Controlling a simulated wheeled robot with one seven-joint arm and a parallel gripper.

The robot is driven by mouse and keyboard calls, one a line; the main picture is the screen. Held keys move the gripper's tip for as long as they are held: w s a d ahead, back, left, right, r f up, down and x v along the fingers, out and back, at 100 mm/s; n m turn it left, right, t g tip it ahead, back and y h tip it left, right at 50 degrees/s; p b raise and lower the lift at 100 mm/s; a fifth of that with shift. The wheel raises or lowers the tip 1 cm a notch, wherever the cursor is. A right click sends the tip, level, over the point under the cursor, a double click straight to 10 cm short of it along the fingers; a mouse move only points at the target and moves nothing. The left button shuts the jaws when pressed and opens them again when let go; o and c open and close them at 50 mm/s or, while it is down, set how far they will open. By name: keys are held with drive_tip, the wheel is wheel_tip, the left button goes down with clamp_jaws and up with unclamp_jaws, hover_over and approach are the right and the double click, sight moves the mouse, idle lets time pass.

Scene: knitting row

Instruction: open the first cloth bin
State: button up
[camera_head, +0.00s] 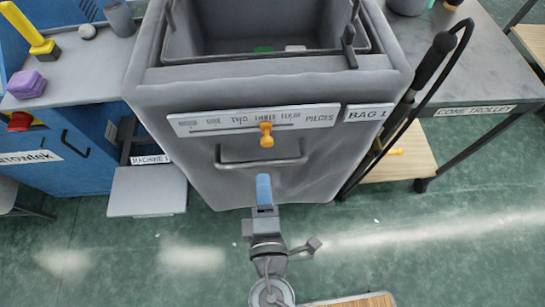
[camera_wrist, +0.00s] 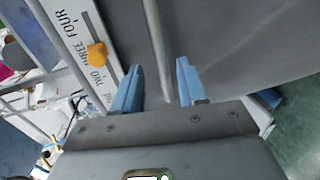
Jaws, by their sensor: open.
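The first cloth bin (camera_head: 165,85) is a large grey fabric bin labelled BAG 1. An orange knob (camera_head: 266,141) on that strip stands near THREE. My gripper (camera_head: 264,180) is in front of the bin, just below the handle in the head view. In the wrist view, my gripper's (camera_wrist: 159,82) blue fingers are open, and the handle bar (camera_wrist: 155,38) runs between them. Contact cannot be told.
A blue machine (camera_head: 75,150) with a grey top stands at left, with a low grey platform (camera_head: 147,192) beside the bin. The cone trolley (camera_head: 475,75) is at right, near black upright rods (camera_head: 405,105).

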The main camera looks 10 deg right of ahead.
sight(262, 161)
drive_tip(key=shift+w+d+f+p, duration=0.15)
drive_tip(key=shift+w+f, duration=0.1)
drive_tip(key=shift+w, duration=1)
drive_tip(key=shift+w+a+f+p, duration=0.1)
drive_tip(key=shift+w+f+p, duration=0.15)
drive_tip(key=shift+w, duration=1.05)
drive_tip(key=shift+w+d+f+p, duration=0.1)
drive_tip(key=shift+w+f, duration=0.15)
drive_tip(key=shift+w, duration=1)
clamp_jaws()
